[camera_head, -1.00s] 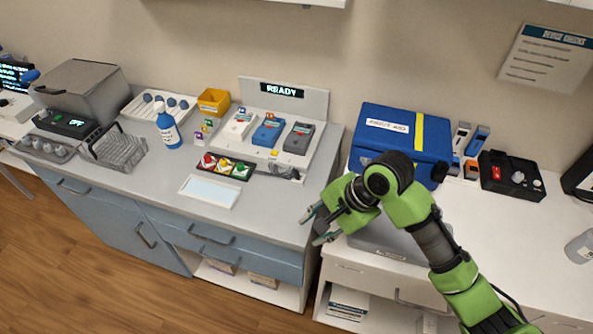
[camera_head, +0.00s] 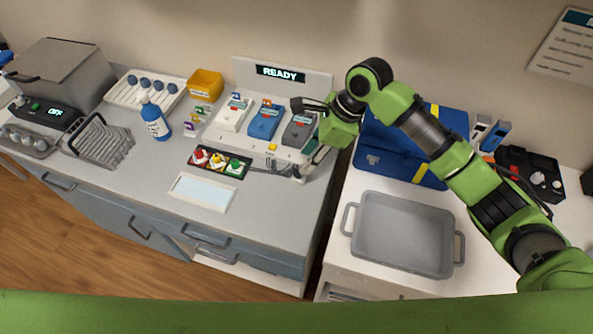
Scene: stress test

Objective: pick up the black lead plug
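Thin dark leads (camera_head: 280,166) run out from the front of the white station with the READY display (camera_head: 281,72), at its right end. A small dark and light end piece (camera_head: 298,174) lies there on the counter; it is too small to tell whether it is the black lead plug. My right gripper (camera_head: 303,138) is open over the right end of the station. My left gripper is not in view.
White (camera_head: 232,115) and blue devices (camera_head: 264,122) stand beside the grey one. A tray of red, yellow and green pieces (camera_head: 218,176) sits in front. A blue first-aid case (camera_head: 384,157) and an empty grey bin (camera_head: 402,232) are at right.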

